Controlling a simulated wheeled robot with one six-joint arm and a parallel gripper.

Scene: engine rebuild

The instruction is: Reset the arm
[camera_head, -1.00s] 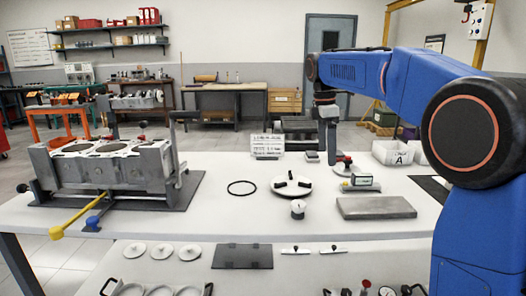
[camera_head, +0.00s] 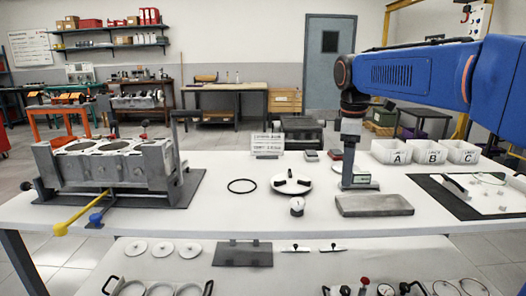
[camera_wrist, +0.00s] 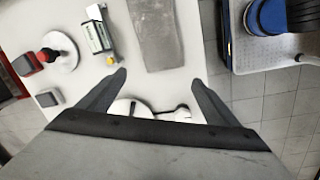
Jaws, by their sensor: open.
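My blue arm reaches in from the right in the head view, with its dark wrist hanging down over the white table (camera_head: 235,212). My gripper (camera_wrist: 158,80) shows in the wrist view with its two dark fingers spread wide and nothing between their tips. It is above the table, over the area of the grey flat block (camera_wrist: 156,32), which also shows in the head view (camera_head: 374,205). In the head view, the wrist partly covers a small device with a display (camera_head: 362,180). The fingertips are hard to make out in the head view.
An engine block (camera_head: 105,165) with yellow and blue handles stands at left. A black ring (camera_head: 242,186), a round white fixture (camera_head: 291,183) and a dial gauge (camera_head: 297,206) lie mid-table. Bins A, B and C (camera_head: 428,152) stand at the back right, behind a dark-edged mat (camera_head: 440,196).

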